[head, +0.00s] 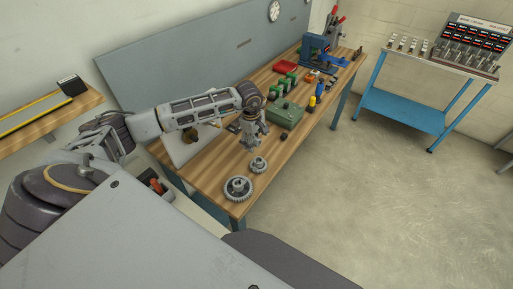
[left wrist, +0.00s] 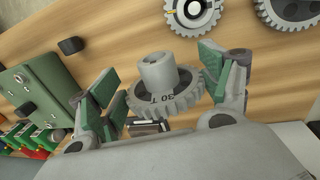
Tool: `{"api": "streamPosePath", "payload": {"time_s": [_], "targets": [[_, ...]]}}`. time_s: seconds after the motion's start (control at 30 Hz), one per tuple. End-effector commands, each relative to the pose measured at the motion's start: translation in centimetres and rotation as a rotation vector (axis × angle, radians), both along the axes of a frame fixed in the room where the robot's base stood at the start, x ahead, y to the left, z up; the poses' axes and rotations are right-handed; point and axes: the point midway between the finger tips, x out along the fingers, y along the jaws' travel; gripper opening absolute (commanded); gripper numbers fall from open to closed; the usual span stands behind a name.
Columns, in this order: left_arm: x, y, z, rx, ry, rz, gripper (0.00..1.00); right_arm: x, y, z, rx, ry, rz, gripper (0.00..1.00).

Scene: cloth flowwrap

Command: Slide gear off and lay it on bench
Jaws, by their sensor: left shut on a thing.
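My left gripper (head: 250,140) is low over the wooden bench (head: 204,170) in the head view. In the left wrist view, it is shut on a grey toothed gear (left wrist: 166,95) marked "30 T", with a raised round hub. The gear sits between the green finger pads. I cannot tell whether it touches anything beneath. A smaller gear (head: 258,164) and a larger gear (head: 238,188) lie on the bench near its front end. They also show at the top of the left wrist view. My right gripper is not in view.
A green box (head: 285,113) stands just beyond the gripper, with a small dark block (head: 284,136) near it. A red bin (head: 285,67), green parts and a blue vise lie farther along. Bare bench shows around the loose gears. A blue cart (head: 405,110) stands apart.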

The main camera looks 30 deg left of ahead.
Motion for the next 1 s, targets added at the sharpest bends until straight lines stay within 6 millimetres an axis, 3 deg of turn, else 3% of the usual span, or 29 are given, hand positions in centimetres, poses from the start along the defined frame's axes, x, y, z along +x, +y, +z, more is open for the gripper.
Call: {"api": "streamPosePath", "payload": {"time_s": [0.4,1.0], "targets": [[0.1,0.0,1.3,0.0,-0.002,0.0,0.49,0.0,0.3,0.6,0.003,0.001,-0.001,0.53],[0.2,0.0,1.4,0.0,0.0,0.0,0.49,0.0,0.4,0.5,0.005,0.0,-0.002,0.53]]}}
